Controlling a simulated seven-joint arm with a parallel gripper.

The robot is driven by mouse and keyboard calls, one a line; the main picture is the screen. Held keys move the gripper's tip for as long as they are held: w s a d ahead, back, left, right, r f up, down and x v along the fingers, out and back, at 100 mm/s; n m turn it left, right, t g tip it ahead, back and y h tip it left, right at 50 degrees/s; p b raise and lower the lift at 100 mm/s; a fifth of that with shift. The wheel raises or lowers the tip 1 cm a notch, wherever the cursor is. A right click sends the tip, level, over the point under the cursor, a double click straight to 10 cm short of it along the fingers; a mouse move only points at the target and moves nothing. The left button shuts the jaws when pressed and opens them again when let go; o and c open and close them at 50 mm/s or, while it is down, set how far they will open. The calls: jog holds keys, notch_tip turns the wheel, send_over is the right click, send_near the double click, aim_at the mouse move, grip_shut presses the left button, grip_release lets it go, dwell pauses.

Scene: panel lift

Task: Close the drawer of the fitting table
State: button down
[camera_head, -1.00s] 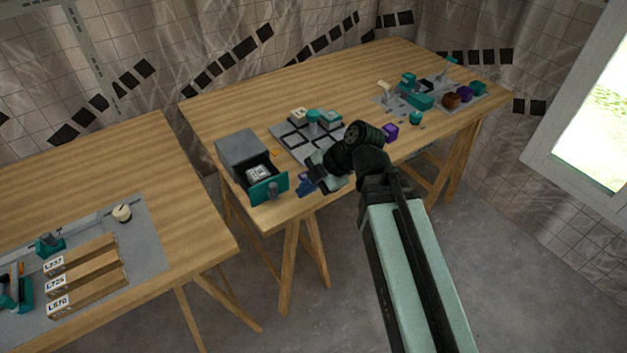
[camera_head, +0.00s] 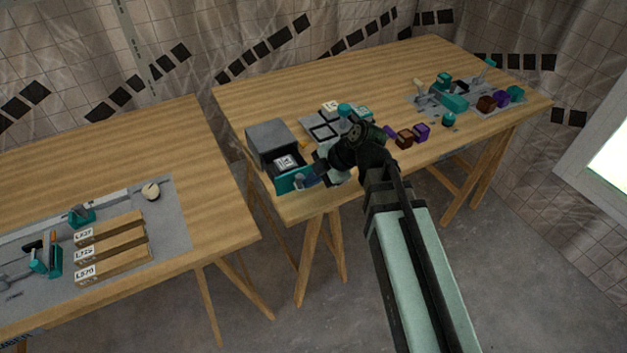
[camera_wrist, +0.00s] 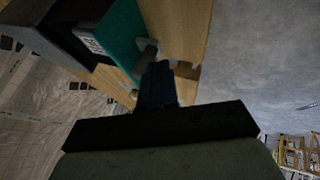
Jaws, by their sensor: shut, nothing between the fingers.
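The drawer (camera_head: 291,177) has a teal front and stands partly open from a grey cabinet (camera_head: 271,142) at the front left of the fitting table (camera_head: 300,205). A white labelled item (camera_head: 286,161) lies inside it. My gripper (camera_head: 307,178) is shut and empty, right at the drawer front. In the wrist view the teal drawer front (camera_wrist: 122,40) shows with a grey knob (camera_wrist: 148,46), and my gripper's fingertips (camera_wrist: 157,72) are at that knob. I cannot tell for sure whether they touch it.
A grid tray (camera_head: 325,131) and coloured blocks (camera_head: 405,138) stand right of the cabinet, partly behind my arm. A grey mat with teal parts (camera_head: 453,101) lies at the far right. A second table (camera_head: 210,225) on the left holds labelled wooden boxes (camera_head: 112,248).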

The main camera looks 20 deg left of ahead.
jog(key=shift+a, duration=0.1)
jog(key=w+a, duration=0.7)
jog(key=shift+w+a, duration=0.35)
jog(key=shift+w, duration=0.05)
